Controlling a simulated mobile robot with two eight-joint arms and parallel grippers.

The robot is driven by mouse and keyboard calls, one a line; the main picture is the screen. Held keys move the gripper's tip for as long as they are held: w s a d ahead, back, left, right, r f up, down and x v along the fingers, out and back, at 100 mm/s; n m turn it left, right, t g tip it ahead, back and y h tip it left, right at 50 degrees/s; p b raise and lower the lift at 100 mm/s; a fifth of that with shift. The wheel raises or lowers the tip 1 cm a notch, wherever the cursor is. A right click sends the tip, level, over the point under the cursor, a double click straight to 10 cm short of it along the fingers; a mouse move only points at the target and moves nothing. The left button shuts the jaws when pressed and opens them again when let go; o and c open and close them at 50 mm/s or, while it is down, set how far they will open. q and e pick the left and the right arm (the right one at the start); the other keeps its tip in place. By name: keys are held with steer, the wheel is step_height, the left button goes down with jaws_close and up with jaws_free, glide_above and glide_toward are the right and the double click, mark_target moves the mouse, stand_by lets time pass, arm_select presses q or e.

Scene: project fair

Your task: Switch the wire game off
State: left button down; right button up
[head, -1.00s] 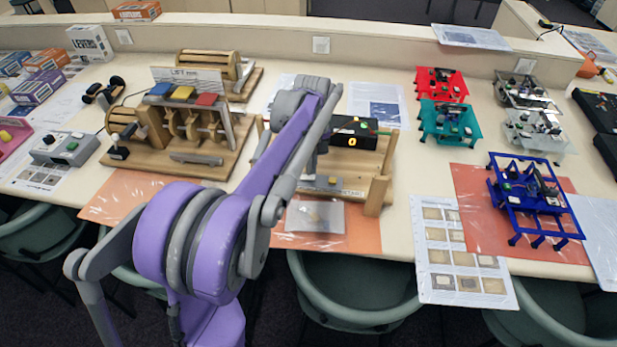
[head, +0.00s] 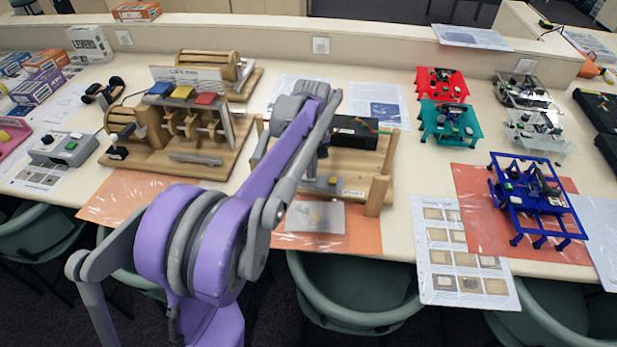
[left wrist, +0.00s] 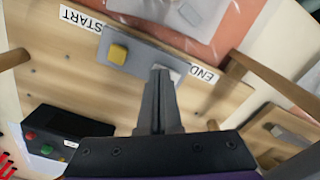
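The wire game is a wooden board (head: 352,163) with two upright posts at mid-table in the head view. Its black box (head: 355,132) stands at the back with a dark display. My left gripper (left wrist: 160,73) is shut and empty. In the left wrist view its tips overlap a pale part of the grey panel (left wrist: 140,58), beside the yellow button (left wrist: 118,54); I cannot tell if they touch. START (left wrist: 82,20) and END (left wrist: 205,73) labels mark the board's edge. The arm hides part of the game in the head view. My right gripper is not in view.
A wooden cam machine (head: 190,120) stands to the left of the game. Red (head: 441,83), teal (head: 450,120) and blue (head: 535,195) frames stand to the right. Green chairs (head: 355,290) line the table's front. A sheet of pictures (head: 440,235) lies near the front edge.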

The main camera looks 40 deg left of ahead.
arm_select(q)
steer(key=shift+r, duration=0.1)
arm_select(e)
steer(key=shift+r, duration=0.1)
arm_select(q)
step_height(320, 180, up, 7)
steer(key=p, duration=0.3)
steer(key=shift+p, duration=0.3)
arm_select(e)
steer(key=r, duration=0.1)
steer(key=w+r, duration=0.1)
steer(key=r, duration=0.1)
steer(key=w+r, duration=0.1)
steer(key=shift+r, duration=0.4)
arm_select(q)
steer(key=s+d+f+m+t, duration=0.3)
steer(key=s+d+m, duration=0.3)
steer(key=s+d, duration=0.2)
steer(key=s+d+f+m+t, duration=0.2)
steer(key=s+d+f+m, duration=0.2)
steer(key=s+d, duration=0.5)
steer(key=shift+d+f+m+t, duration=0.3)
steer(key=shift+d+m+t, duration=0.1)
steer(key=shift+d+m, duration=0.6)
